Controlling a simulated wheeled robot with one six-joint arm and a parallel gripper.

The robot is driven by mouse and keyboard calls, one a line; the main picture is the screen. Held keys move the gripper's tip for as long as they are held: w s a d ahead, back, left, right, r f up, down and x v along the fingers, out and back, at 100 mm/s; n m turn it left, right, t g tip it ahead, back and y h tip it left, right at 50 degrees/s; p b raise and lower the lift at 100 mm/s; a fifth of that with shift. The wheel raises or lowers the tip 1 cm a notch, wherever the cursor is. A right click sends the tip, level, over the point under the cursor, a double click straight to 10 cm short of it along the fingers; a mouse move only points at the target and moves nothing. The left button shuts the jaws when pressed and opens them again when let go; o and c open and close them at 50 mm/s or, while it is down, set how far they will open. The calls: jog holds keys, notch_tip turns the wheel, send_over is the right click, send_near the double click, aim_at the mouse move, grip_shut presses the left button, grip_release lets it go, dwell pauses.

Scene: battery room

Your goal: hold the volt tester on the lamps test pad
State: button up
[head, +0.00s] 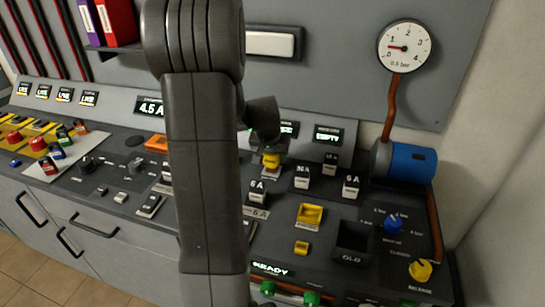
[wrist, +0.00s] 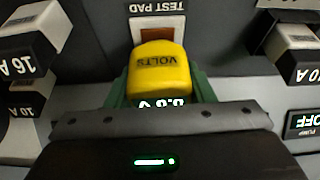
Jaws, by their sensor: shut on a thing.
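The volt tester (wrist: 160,72) is a yellow block marked VOLTS, held between the green fingers of my gripper (wrist: 160,90). In the head view the tester (head: 271,160) shows as a small yellow patch below my gripper (head: 268,146), over the back part of the panel. A test pad (wrist: 157,24), a brown square in a white frame labelled TEST PAD, lies just beyond the tester in the wrist view. The tester covers the pad's near part; I cannot tell whether they touch. The tester's readout is partly cut off by my gripper. No lamps label is readable at this pad.
White fuse blocks stand close on both sides, a 16 A one (wrist: 35,30) at left and a 10 A one (wrist: 292,45) at right. My arm hides the panel's middle.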

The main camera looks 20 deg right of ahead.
jog(key=shift+r+p, duration=1.5)
jog(key=shift+r, duration=1.15)
